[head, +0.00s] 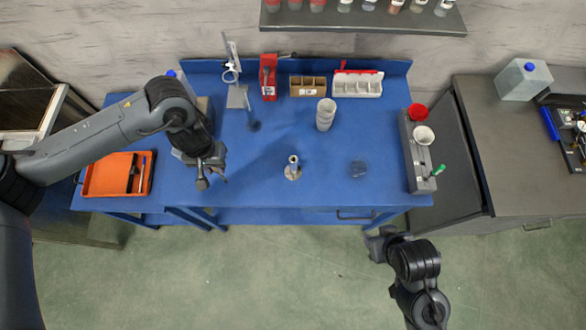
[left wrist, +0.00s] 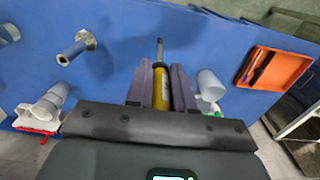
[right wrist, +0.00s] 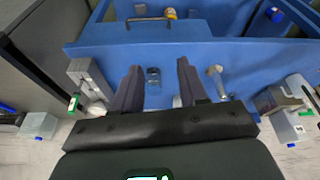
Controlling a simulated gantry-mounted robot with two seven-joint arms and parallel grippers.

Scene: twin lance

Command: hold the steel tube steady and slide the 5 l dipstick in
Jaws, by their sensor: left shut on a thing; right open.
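The steel tube (head: 293,168) stands upright on a round flange on the blue table; it also shows in the left wrist view (left wrist: 77,45) and the right wrist view (right wrist: 217,75). My left gripper (head: 212,180) is left of the tube, apart from it. In the left wrist view its fingers are shut on a yellow cylinder (left wrist: 161,88) with a thin grey rod at its far end, probably the dipstick; no 5 l marking is readable. My right gripper (head: 378,240) is open and empty in front of the table. In the right wrist view its fingers (right wrist: 157,80) are spread apart.
A clear, dark-looking glass (head: 358,168) stands right of the tube. Stacked pale cups (head: 326,115) stand behind it. An orange tray (head: 98,175) is at the left and a grey rack (head: 410,140) at the right.

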